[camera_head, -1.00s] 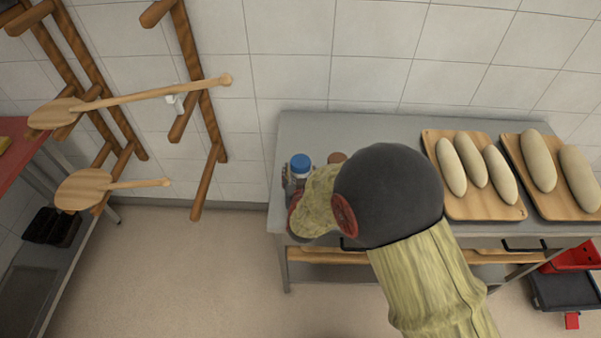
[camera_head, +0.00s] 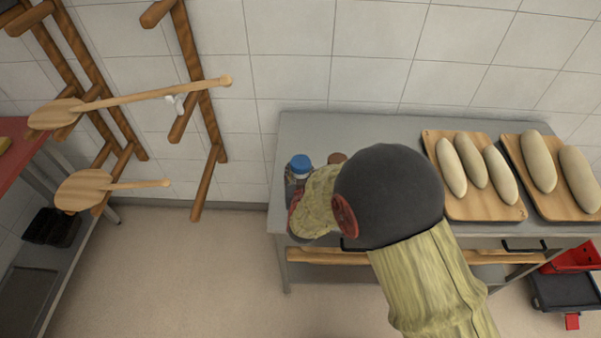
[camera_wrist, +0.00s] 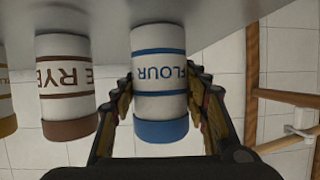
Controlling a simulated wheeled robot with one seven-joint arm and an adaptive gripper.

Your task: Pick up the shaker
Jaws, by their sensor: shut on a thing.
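The shaker (camera_wrist: 158,78) is a white cylinder with blue bands, the word FLOUR and a blue lid; it appears upside down in the wrist view. In the head view its blue lid (camera_head: 301,160) shows at the left end of the steel table (camera_head: 385,126). My gripper (camera_wrist: 160,88) is shut on the shaker, with one finger on each side of its body. The shaker's base is close to the table top; I cannot tell whether they touch. In the head view my arm hides most of the gripper.
A RYE shaker (camera_wrist: 66,85) with a brown lid stands close beside the gripper's finger, and another shaker (camera_wrist: 5,95) is partly cut off beyond it. Boards (camera_head: 462,208) with loaves lie on the table's right. A tiled wall (camera_head: 290,80) stands behind.

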